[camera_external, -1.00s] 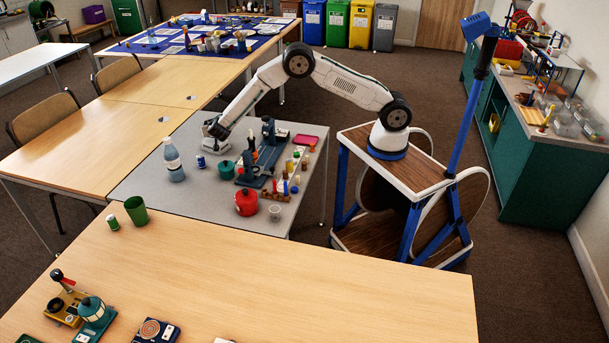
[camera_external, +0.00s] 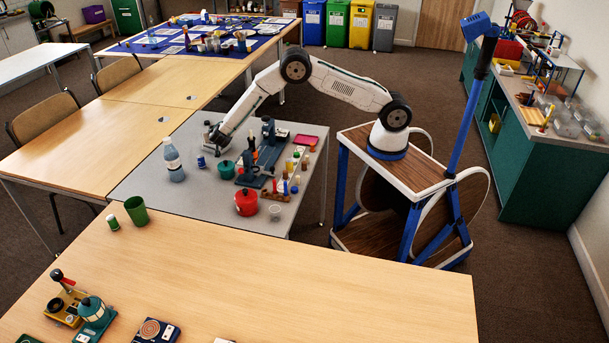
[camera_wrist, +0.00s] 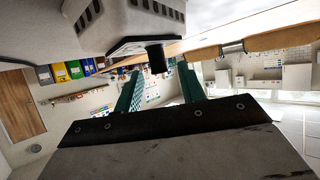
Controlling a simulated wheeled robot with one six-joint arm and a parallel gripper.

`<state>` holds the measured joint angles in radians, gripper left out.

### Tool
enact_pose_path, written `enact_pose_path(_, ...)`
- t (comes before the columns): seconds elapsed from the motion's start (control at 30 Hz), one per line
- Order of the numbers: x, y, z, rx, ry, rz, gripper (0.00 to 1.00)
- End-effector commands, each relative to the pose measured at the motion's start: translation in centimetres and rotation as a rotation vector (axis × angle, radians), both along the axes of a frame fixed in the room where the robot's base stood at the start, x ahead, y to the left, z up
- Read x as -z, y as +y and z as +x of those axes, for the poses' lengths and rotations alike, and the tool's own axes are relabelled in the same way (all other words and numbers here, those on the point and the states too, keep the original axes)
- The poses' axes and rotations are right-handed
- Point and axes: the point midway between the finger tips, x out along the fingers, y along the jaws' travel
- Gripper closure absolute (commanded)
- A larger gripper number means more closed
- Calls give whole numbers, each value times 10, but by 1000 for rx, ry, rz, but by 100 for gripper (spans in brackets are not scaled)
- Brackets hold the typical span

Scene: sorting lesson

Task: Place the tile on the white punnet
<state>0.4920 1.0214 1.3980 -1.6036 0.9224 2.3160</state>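My gripper (camera_external: 209,148) is low over the far left part of the grey table in the external view, left of the blue-grey machine. In the wrist view, its two teal fingers (camera_wrist: 160,90) stand apart, with room background visible between them and no object seen in the gap. I cannot make out a tile in either view. A small whitish cup-like container (camera_external: 275,212) stands near the front of the grey table; I cannot tell whether it is the white punnet.
Near my gripper stand a grey-blue bottle (camera_external: 173,163), a blue can (camera_external: 201,162) and a teal pot (camera_external: 227,170). The blue-grey machine (camera_external: 263,155), a red pot (camera_external: 246,202) and several small items crowd the right. The grey table's front left (camera_external: 165,198) is clear.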

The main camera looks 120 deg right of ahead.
Motion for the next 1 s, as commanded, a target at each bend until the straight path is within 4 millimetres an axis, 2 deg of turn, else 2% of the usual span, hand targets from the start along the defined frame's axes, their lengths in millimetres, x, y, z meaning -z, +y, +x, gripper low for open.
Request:
enact_pose_path(0.17,-11,20,1,-2,-2,0,60)
enact_pose_path(0.5,-43,84,1,-3,-1,-1,60)
enact_pose_path(0.77,-57,109,0,-1,4,1,60)
enact_pose_path(0.87,-79,120,-6,-4,32,16,60)
enact_pose_path(1.0,-135,154,-31,-25,133,78,60)
